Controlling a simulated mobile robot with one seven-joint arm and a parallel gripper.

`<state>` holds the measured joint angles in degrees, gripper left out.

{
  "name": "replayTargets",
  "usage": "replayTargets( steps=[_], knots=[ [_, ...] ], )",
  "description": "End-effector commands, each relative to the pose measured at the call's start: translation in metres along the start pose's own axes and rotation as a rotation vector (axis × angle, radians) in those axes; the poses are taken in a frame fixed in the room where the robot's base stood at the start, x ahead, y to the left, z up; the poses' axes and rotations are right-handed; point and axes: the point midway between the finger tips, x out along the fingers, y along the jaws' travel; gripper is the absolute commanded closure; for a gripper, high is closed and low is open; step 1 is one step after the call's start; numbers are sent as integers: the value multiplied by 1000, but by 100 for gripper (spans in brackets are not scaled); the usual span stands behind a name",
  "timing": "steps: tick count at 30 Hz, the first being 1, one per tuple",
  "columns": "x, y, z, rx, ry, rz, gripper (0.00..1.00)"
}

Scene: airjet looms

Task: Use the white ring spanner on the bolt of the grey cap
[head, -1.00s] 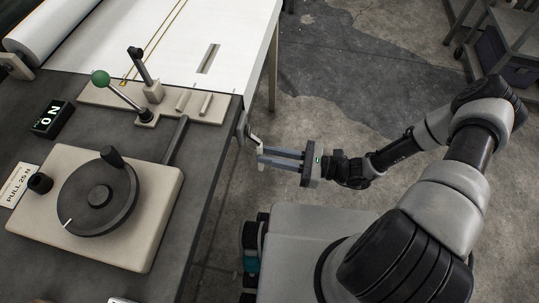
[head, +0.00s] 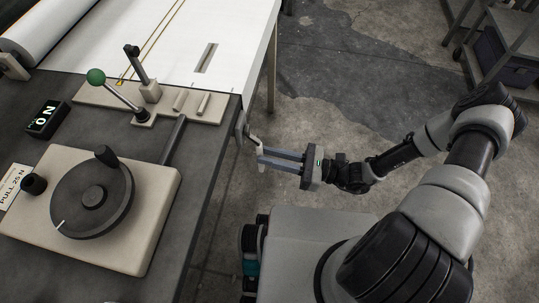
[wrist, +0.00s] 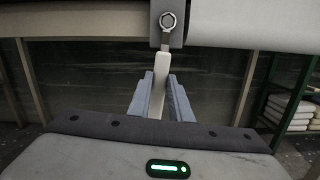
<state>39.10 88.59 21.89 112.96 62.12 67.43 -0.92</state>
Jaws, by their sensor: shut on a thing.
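The white ring spanner (wrist: 161,78) stands upright in the wrist view, its handle between the two fingers of my gripper (wrist: 160,100). Its ring end is up at the bolt (wrist: 168,20), and the ring appears around the hex head; how deep it sits I cannot tell. The grey cap (wrist: 180,10) is behind the bolt, at the end of a pale roller. In the head view my gripper (head: 264,158) is shut on the spanner, just off the table's right edge. There only a small pale part of the spanner (head: 257,143) shows, and the cap is mostly hidden.
A white cloth sheet (head: 185,30) lies behind. A cart (head: 510,50) stands at the far right. The floor between is clear.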

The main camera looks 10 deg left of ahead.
Motion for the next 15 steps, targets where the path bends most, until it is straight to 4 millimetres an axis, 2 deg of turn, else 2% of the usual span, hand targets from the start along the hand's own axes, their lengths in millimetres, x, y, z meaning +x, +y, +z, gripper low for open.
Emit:
replayTargets(
  steps=[15],
  knots=[
    [1, 6, 2, 79, -4, -12, 100]
  ],
)
